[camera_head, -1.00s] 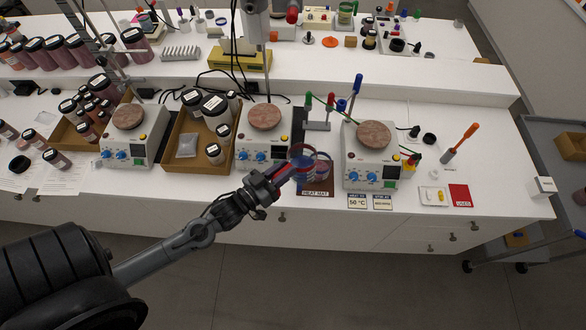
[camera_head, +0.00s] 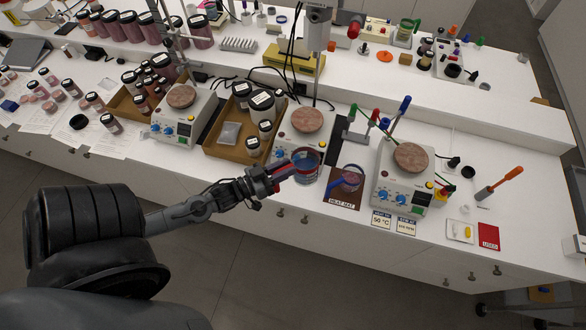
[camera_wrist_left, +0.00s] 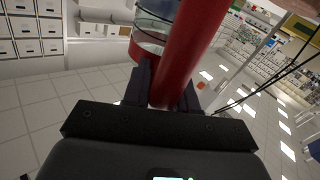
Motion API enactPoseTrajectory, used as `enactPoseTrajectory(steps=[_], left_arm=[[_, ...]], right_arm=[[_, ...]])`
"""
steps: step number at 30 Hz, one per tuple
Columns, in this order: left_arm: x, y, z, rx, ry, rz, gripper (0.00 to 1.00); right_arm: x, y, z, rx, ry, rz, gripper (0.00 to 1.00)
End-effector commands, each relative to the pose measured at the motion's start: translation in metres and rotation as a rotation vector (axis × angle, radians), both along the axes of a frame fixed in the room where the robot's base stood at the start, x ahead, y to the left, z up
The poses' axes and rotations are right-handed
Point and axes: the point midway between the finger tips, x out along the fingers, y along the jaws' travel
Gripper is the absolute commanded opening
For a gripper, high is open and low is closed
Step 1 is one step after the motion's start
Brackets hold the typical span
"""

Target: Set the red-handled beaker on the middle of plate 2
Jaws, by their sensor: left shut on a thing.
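My left gripper (camera_head: 277,177) is shut on the red handle of a clear glass beaker (camera_head: 306,166). The beaker is held in front of the middle hotplate, to the left of the heat mat. In the left wrist view, the red handle (camera_wrist_left: 190,50) stands between the finger tips, with the beaker's glass (camera_wrist_left: 155,22) behind it. Three hotplates with round brownish tops stand in a row: left (camera_head: 181,96), middle (camera_head: 307,121) and right (camera_head: 410,157). I cannot read plate numbers on them. My right gripper is not in view.
A second glass vessel (camera_head: 349,180) stands on the brown heat mat (camera_head: 344,201). A brown tray (camera_head: 212,151) with jars lies left of the middle hotplate. A rack with coloured-top tools (camera_head: 355,134) stands between the middle and right hotplates. Cables hang behind the middle hotplate.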

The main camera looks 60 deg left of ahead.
Motion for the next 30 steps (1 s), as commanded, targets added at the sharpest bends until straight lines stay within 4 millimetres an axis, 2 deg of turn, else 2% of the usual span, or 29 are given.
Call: enactPoseTrajectory(steps=[18,30], left_arm=[[-0.038,0.045,0.002,0.002,-0.002,0.000,0.00],[-0.043,0.052,0.001,0.002,-0.003,0.000,0.00]], right_arm=[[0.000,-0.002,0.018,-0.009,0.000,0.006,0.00],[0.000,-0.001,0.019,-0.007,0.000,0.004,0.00]])
